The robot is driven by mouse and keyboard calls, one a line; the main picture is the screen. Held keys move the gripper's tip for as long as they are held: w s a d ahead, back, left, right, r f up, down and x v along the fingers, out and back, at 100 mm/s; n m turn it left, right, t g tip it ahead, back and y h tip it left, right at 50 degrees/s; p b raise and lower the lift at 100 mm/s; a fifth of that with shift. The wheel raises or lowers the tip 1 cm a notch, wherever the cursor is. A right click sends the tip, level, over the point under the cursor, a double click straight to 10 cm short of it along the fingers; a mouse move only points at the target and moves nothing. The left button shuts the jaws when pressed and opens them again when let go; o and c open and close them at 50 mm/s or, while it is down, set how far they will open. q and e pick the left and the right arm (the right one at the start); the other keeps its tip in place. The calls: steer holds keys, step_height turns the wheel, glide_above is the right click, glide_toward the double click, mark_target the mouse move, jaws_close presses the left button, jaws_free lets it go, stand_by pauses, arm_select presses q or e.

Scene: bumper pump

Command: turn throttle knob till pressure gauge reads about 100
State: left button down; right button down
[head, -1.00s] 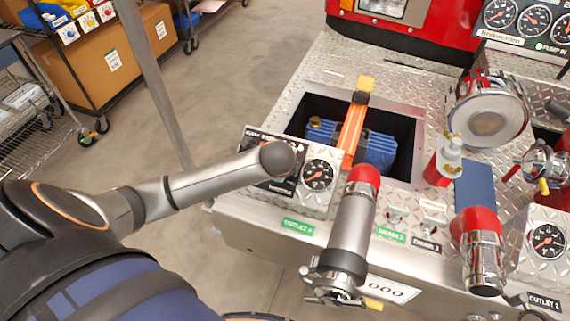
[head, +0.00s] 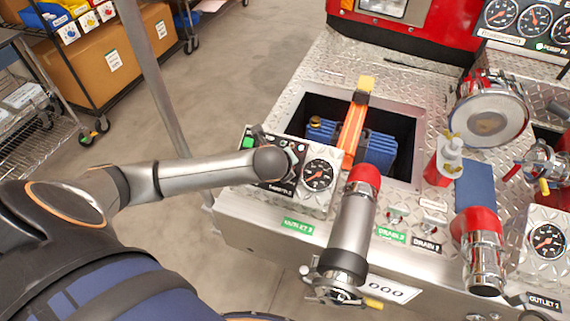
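The throttle knob is not clearly visible; the wrist hides that area. My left gripper (head: 262,134) shows only as a small dark piece past the wrist, so its fingers and grasp are hidden. My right gripper is not in view.
An outlet pipe with a red collar (head: 364,180) stands just right of the gauge. An open bay (head: 410,120) holds a blue case under an orange strap. A second gauge (head: 547,241) is at the far right. A grey pole (head: 150,75) rises left of the bumper.

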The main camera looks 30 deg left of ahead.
arm_select(q)
steer(key=shift+s+d+f, duration=0.1)
steer(key=c, duration=0.6)
jaws_free()
steer(key=o, duration=0.3)
steer(key=shift+r, duration=0.2)
steer(key=v, duration=1.2)
steer(key=shift+s, duration=0.15)
